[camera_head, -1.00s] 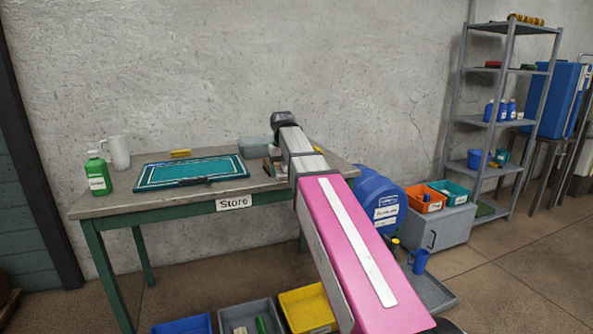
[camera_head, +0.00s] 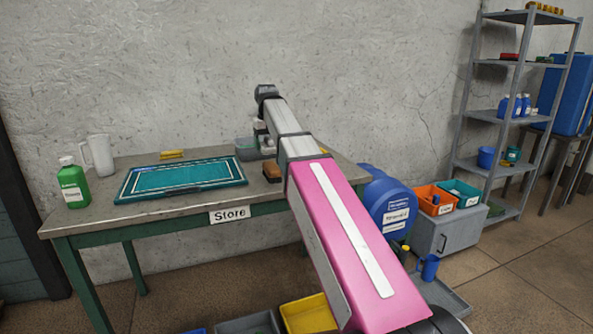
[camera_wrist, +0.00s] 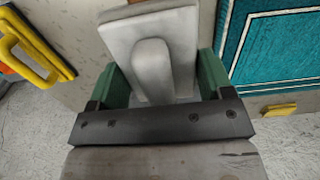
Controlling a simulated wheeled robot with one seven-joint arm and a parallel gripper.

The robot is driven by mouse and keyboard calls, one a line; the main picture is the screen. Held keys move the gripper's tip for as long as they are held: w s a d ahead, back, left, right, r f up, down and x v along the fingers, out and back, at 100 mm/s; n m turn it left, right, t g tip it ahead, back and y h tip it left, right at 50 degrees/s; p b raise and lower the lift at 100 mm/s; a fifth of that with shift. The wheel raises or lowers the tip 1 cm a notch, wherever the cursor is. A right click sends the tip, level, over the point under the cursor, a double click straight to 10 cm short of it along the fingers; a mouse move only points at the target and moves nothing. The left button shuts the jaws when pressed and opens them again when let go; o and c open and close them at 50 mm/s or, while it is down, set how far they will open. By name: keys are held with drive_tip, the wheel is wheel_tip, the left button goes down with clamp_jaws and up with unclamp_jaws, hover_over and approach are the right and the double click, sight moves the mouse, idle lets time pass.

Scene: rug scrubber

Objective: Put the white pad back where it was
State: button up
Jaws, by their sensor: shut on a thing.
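The white pad, a pale flat plate with a raised grip (camera_wrist: 152,68), is in my gripper (camera_wrist: 160,82) in the wrist view. The green fingers stand on both sides of the grip, shut on it. In the head view my gripper (camera_head: 261,135) is over the back right of the table, partly hidden by my arm. The pad is not clear there, and the gap beneath it cannot be judged.
A teal framed panel (camera_head: 180,179) lies on the table. A green bottle (camera_head: 73,184), white jug (camera_head: 98,155) and yellow block (camera_head: 172,154) stand around it. A grey tub (camera_head: 246,148) and brown block (camera_head: 271,172) are near my gripper. A yellow handled thing (camera_wrist: 30,50) is at the wrist view's left.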

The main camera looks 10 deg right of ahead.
drive_tip(key=shift+w+d+f, duration=0.2)
drive_tip(key=shift+d, duration=0.1)
drive_tip(key=d+f, duration=0.2)
drive_tip(key=d, duration=0.1)
drive_tip(key=w+d+f, duration=0.1)
drive_tip(key=d+f, duration=0.1)
drive_tip(key=d, duration=0.2)
drive_tip(key=w+d+f, duration=0.1)
drive_tip(key=d+f, duration=0.1)
drive_tip(key=d, duration=0.2)
drive_tip(key=shift+f, duration=2.3)
drive_tip(key=shift+f, duration=0.15)
drive_tip(key=o, duration=1.1)
drive_tip(key=shift+c, duration=0.2)
wheel_tip(320, 180, up, 12)
drive_tip(key=shift+r, duration=0.2)
